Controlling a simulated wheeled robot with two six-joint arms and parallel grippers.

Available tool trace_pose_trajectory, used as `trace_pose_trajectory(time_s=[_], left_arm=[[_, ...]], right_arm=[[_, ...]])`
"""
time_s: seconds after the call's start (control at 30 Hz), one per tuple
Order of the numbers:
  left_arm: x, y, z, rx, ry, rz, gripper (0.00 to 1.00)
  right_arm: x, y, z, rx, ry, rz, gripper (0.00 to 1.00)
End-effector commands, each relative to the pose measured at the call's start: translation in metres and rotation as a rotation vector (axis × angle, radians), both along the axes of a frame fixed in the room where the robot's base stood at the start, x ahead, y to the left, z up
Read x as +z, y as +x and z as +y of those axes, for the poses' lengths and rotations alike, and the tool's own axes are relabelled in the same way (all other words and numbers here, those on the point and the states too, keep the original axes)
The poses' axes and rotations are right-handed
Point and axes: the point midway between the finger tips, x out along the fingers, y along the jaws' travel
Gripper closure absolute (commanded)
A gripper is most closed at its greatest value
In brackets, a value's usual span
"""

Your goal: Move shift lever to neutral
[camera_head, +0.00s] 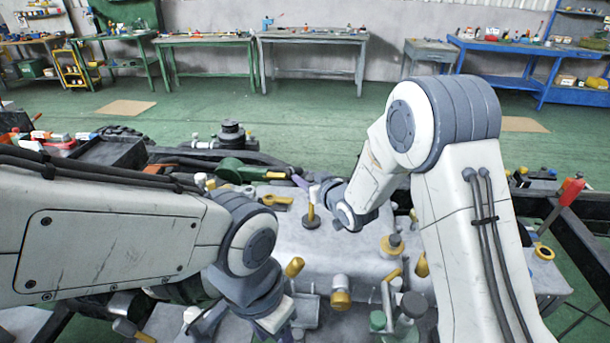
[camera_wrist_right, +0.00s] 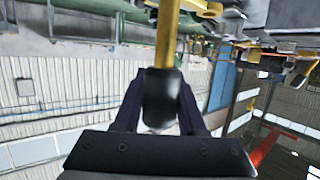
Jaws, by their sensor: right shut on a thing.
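The shift lever (camera_head: 311,213) has a brass shaft on a dark round base, on top of the grey housing (camera_head: 345,258). In the right wrist view its yellow shaft (camera_wrist_right: 167,38) ends in a black knob (camera_wrist_right: 161,103). My right gripper (camera_head: 314,190) is at the lever's upper end. In the right wrist view its dark fingers (camera_wrist_right: 160,98) are shut on the black knob, one on each side. The knob is mostly hidden in the head view. My left gripper (camera_head: 272,318) points down near the housing's front left; its fingers are not clear.
Several brass and grey fittings stand on the housing, among them a brass-collared knob (camera_head: 391,246) right of the lever. A red-handled lever (camera_head: 570,192) rises at the right. Dark chassis rails surround the housing. Workbenches (camera_head: 312,37) line the far wall beyond open green floor.

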Motion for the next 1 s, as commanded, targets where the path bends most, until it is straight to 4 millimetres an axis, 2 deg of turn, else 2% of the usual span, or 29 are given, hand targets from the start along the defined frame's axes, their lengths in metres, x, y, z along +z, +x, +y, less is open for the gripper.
trace_pose_trajectory(time_s=[0.2,0.23,0.3,0.67,0.77,1.0], left_arm=[[-0.001,0.0,0.0,0.0,0.0,0.0,0.5],[-0.001,0.0,0.0,0.0,0.0,0.0,0.5],[-0.001,0.0,0.0,0.0,0.0,0.0,0.5],[-0.002,0.0,0.0,0.0,0.0,0.0,0.5],[-0.005,0.0,0.0,0.0,0.0,0.0,0.5],[-0.016,0.0,0.0,0.0,0.0,0.0,0.5]], right_arm=[[0.0,0.0,0.0,0.0,0.0,-0.002,1.0],[0.0,0.0,0.0,0.0,0.0,-0.002,0.53],[0.0,0.0,0.0,0.0,0.0,-0.002,0.31],[0.001,-0.003,-0.002,-0.001,0.0,-0.003,0.31],[0.003,-0.012,-0.007,-0.002,0.0,-0.002,0.31],[0.017,-0.052,-0.028,-0.003,0.0,-0.004,0.31]])
